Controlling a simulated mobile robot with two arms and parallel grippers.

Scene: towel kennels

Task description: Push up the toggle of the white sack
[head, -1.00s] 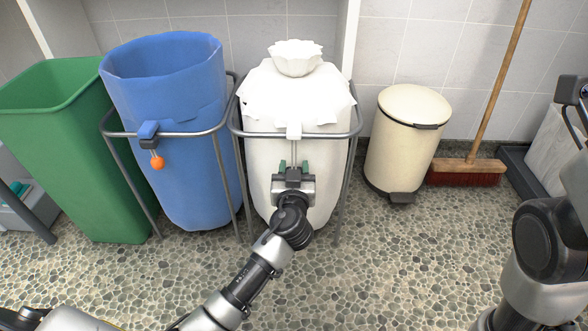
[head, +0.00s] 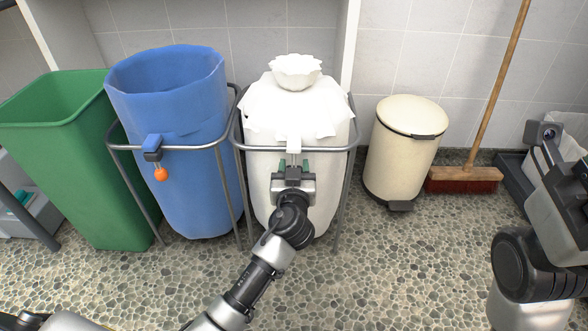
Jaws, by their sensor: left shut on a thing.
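The white sack (head: 265,190) stands upright in a grey metal hoop frame, with its white top gathered into a frilled tuft. A white block (head: 293,145) sits at the front of the hoop, and thin cords run down from it. My left gripper (head: 293,169), with green finger pads, is at the lower end of these cords, just below the hoop. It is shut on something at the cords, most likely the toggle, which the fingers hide. My right arm is at the right edge; its wrist end (head: 546,140) shows, but the jaws cannot be made out.
A blue sack (head: 185,100) with an orange toggle (head: 161,174) hangs in a like frame at left. A green bin (head: 80,170) stands beyond it. A cream pedal bin (head: 398,155) and a broom (head: 465,180) stand right. The pebbled floor in front is clear.

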